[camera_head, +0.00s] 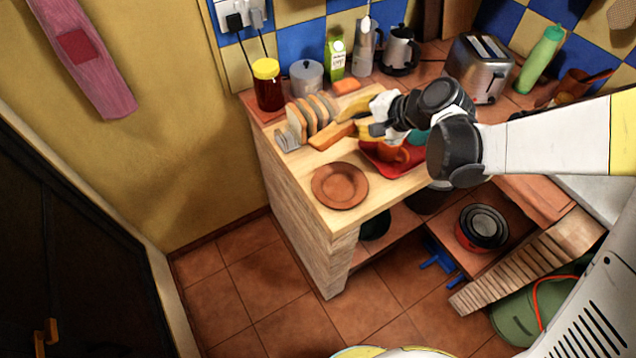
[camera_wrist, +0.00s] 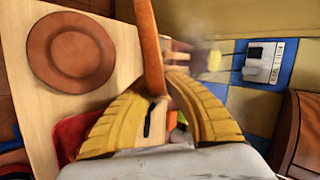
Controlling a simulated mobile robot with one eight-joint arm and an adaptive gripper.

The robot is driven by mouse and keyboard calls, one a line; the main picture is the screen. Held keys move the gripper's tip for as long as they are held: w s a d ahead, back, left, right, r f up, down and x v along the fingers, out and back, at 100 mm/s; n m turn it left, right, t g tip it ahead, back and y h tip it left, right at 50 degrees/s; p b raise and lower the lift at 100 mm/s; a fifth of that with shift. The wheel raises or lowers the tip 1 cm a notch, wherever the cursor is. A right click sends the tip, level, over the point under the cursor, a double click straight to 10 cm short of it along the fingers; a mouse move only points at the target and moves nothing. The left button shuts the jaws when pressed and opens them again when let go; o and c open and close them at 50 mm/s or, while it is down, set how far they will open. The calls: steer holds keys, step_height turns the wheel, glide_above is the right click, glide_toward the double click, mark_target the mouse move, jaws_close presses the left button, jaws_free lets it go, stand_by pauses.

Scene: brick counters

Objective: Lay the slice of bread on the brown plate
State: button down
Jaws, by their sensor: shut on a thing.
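The brown plate (camera_head: 340,186) lies empty on the front left of the wooden counter; it also shows at the upper left in the wrist view (camera_wrist: 70,52). My gripper (camera_head: 368,118) is above the counter, behind and right of the plate. In the wrist view its yellow fingers (camera_wrist: 156,90) are shut on a slice of bread (camera_wrist: 150,48), seen edge-on with its brown crust. In the head view this slice (camera_head: 332,135) sticks out to the left of the fingers, beside the rack. The slice is apart from the plate.
A rack with several bread slices (camera_head: 298,122) stands left of my gripper. A red tray (camera_head: 374,156) with an orange cup (camera_head: 392,152) lies to the right of the plate.

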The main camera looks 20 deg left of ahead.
steer(key=shift+s+a+f, duration=0.1)
steer(key=shift+s, duration=0.05)
step_height(320, 180, down, 10)
steer(key=b, duration=0.7)
steer(key=shift+b, duration=0.4)
steer(key=c, duration=1.7)
jaws_free()
steer(key=shift+p+v, duration=1.85)
steer(key=shift+v, duration=2.25)
